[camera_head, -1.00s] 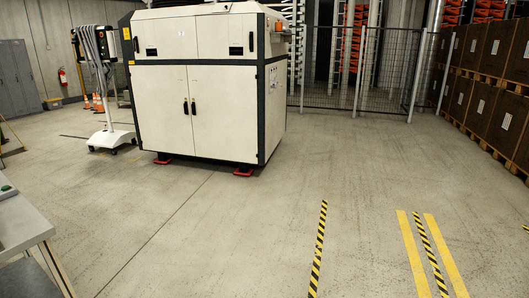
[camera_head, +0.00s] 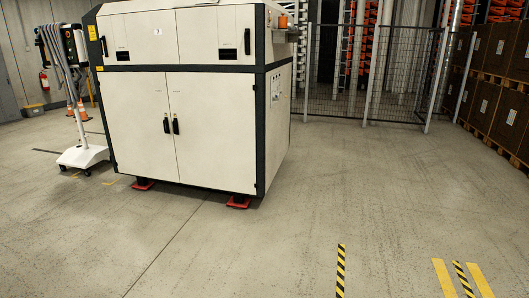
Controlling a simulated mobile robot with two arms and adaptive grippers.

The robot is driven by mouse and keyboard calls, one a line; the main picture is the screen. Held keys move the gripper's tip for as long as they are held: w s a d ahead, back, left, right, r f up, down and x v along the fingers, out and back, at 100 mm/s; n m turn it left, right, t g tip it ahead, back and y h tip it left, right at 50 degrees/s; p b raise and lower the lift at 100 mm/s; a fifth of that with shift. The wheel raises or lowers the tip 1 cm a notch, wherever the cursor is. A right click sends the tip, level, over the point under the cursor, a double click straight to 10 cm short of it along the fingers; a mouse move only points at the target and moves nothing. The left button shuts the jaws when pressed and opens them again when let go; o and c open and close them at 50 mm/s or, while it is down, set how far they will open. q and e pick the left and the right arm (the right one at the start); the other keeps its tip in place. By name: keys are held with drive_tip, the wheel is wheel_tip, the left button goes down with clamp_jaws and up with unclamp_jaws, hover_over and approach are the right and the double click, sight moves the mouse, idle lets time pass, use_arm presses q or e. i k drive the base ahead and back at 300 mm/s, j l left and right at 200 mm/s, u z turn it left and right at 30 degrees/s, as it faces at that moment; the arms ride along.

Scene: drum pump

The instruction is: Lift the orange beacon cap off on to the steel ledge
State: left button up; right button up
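Neither of my grippers is in view.
A white wheeled stand (camera_head: 82,155) with grey hoses is left of the machine. Wire fencing (camera_head: 365,75) stands behind, and stacked brown crates (camera_head: 495,85) on pallets line the right. The floor in front and right of the machine is clear, with striped tape (camera_head: 341,270).

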sight(282, 21)
drive_tip(key=i, duration=4.1)
